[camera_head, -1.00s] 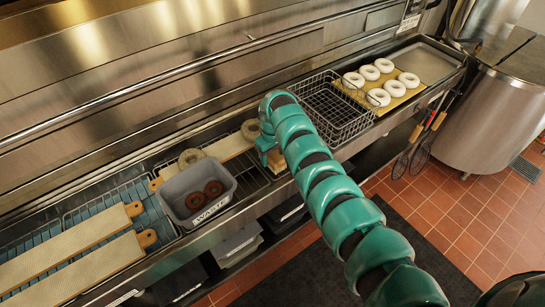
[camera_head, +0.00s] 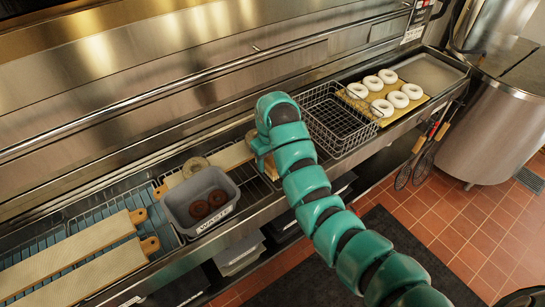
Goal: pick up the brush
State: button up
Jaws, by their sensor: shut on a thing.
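My gripper (camera_head: 263,152) is at the end of my teal arm, pointing down over the counter between the grey waste tub and the wire basket. My arm hides most of the jaws. A small tan piece, which looks like part of the brush (camera_head: 270,168), shows just below and beside the jaws. They are shut on it. The rest of the brush is hidden, and I cannot tell whether it touches the rack below.
The grey waste tub (camera_head: 226,212) holds two dark bagels. An empty wire basket (camera_head: 333,137) stands to the right, beside a yellow board with several white bagels (camera_head: 386,76).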

jog(key=shift+s+a+r, duration=0.1)
jog(key=shift+s+r, duration=0.1)
jog(key=shift+s, duration=0.2)
jog(key=s+a+r+p, duration=0.3)
jog(key=s+p, duration=0.1)
jog(key=s, duration=0.3)
jog(key=shift+s+a+r+p, duration=0.15)
jog(key=shift+s+r+p, duration=0.15)
jog(key=shift+r, duration=0.1)
jog(key=shift+o, duration=0.9)
jog(key=shift+c, duration=0.2)
